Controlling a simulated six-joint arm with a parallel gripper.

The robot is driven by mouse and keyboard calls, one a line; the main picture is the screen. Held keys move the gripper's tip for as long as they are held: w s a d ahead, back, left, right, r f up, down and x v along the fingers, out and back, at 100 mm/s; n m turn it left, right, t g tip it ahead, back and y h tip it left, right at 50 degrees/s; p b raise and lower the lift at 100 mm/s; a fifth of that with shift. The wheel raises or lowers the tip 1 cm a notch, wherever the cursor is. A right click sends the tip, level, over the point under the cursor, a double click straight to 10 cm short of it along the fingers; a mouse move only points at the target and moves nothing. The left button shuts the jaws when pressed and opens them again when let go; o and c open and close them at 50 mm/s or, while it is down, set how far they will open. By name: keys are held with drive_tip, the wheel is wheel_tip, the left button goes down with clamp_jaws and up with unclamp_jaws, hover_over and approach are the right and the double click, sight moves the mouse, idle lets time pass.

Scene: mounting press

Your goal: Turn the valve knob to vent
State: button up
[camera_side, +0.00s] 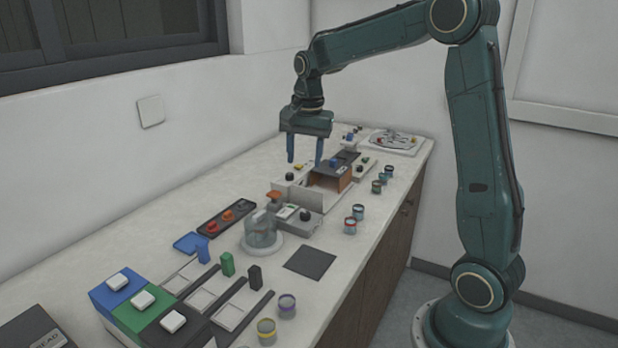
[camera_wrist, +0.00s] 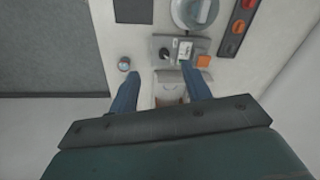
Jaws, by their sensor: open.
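A dark knob (camera_side: 305,214) stands on a grey box (camera_side: 314,224) beside a clear dome; it is probably the valve knob. The knob also shows in the wrist view (camera_wrist: 164,53), beside a small white label panel (camera_wrist: 185,48). The markings are too small to read, so I cannot tell its setting. My gripper (camera_side: 305,162) is open and empty, pointing down above the far part of the bench, behind the knob and higher than it. In the wrist view my gripper's blue fingers (camera_wrist: 162,73) are spread, with the knob beyond their tips.
The clear dome on a white base (camera_side: 262,243) stands next to the grey box. An orange pad (camera_side: 274,196) sits behind it. A brown-fronted box (camera_side: 330,180) stands below my gripper. Jars (camera_side: 350,226) line the front edge. A dark mat (camera_side: 310,262) lies flat nearby.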

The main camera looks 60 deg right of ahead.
sight(305, 213)
drive_tip(key=w+d+f+m+g, duration=0.1)
drive_tip(key=w+d+f+m, duration=0.2)
drive_tip(key=d+f, duration=0.3)
drive_tip(key=shift+w+d+m, duration=0.15)
drive_tip(key=shift+w+m, duration=0.15)
drive_tip(key=shift+m, duration=0.1)
drive_tip(key=shift+f, duration=0.15)
wheel_tip(305, 213, down, 14)
drive_tip(key=shift+r, duration=0.25)
idle(0.3)
drive_tip(key=c, duration=1)
